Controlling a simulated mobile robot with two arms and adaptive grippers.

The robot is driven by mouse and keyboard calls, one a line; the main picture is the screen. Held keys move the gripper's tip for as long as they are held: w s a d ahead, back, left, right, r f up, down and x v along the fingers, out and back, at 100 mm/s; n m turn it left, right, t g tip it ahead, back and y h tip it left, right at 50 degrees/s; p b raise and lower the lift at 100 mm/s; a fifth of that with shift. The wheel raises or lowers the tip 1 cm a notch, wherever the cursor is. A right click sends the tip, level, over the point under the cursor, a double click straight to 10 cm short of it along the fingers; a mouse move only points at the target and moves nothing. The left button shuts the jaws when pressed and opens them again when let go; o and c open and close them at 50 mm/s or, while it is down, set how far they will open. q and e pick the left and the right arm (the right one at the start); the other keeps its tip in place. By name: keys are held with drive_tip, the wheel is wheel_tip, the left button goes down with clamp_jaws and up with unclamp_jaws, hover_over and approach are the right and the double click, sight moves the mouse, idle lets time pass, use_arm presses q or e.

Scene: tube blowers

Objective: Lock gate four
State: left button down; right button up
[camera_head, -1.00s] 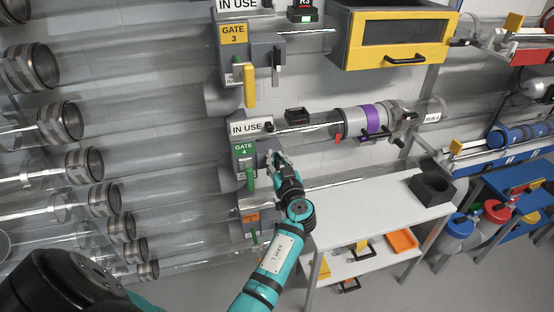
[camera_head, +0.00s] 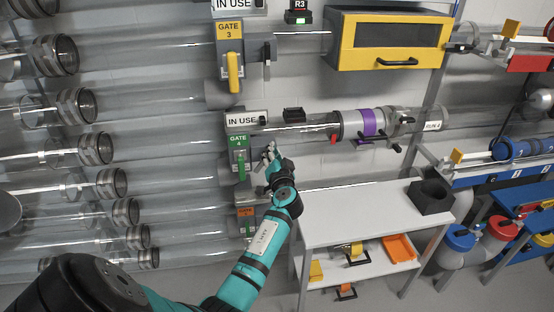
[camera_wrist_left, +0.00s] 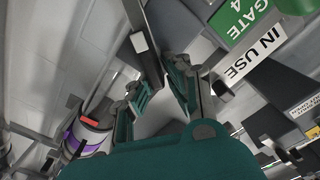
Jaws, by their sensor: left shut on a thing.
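Gate four is a grey wall unit with a green GATE 4 label (camera_head: 238,141), also seen upside down in the wrist view (camera_wrist_left: 243,14). A green handle (camera_head: 241,168) hangs below the label. An IN USE sign (camera_head: 242,121) sits on top. My left gripper (camera_head: 269,154) is at the right side of the unit. In the left wrist view its fingers (camera_wrist_left: 165,92) are shut on a dark grey lever (camera_wrist_left: 152,50) with a pale end block. The lever's tip is partly hidden between the fingers. My right gripper is not in view.
Gate three with its yellow handle (camera_head: 234,72) is above, an orange-labelled unit (camera_head: 246,213) below. A clear tube with a purple-banded carrier (camera_head: 369,122) runs right. A white table (camera_head: 350,212) with a black box (camera_head: 430,196) stands close to my arm.

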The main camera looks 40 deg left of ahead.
use_arm(q)
drive_tip(key=shift+w+d+f+m, duration=0.1)
drive_tip(key=shift+d+f+m, duration=0.05)
drive_tip(key=shift+m, duration=0.4)
drive_tip(key=shift+w+d+f+m, duration=0.1)
drive_tip(key=shift+m, duration=0.45)
drive_tip(key=shift+w+d+f+m, duration=0.1)
drive_tip(key=shift+f+m, duration=0.25)
drive_tip(key=shift+m, duration=1.1)
drive_tip(key=shift+w+d+f+m, duration=0.1)
drive_tip(key=shift+f+m, duration=0.25)
drive_tip(key=shift+m, duration=1.15)
drive_tip(key=shift+w+d+f+m, duration=0.1)
drive_tip(key=shift+f+m, duration=0.25)
drive_tip(key=shift+m, duration=1.1)
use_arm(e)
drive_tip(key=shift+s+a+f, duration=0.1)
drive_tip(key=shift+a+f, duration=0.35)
use_arm(q)
drive_tip(key=shift+s+f, duration=0.1)
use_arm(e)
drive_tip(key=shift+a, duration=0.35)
use_arm(q)
drive_tip(key=c, duration=1.3)
unclamp_jaws()
drive_tip(key=shift+c, duration=0.2)
drive_tip(key=v, duration=1.1)
drive_tip(key=shift+s+d, duration=0.3)
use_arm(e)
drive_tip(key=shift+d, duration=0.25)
